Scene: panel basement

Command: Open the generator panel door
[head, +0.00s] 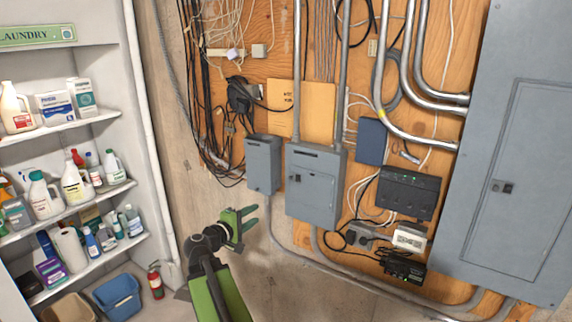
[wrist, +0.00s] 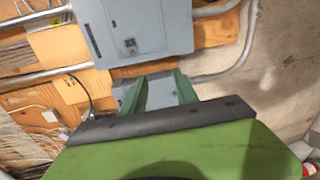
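A mid-sized grey panel box (head: 302,200) with a closed door and a small dark latch hangs on the plywood wall. It also shows at the top of the wrist view (wrist: 155,22). A smaller closed grey box (head: 263,168) hangs to its left, and part of it shows by my fingers in the wrist view (wrist: 122,90). I cannot read which box is the generator panel. My gripper (head: 254,216) is open and empty, below and left of the mid-sized box. Its two green fingers are spread apart in the wrist view (wrist: 159,78), with no contact visible.
A large grey panel (head: 535,130) with a closed door fills the right. Conduits (head: 350,280) run below the boxes. Black electrical units (head: 405,195) hang between the panels. Shelves of bottles (head: 70,195) and a fire extinguisher (head: 155,280) stand at left.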

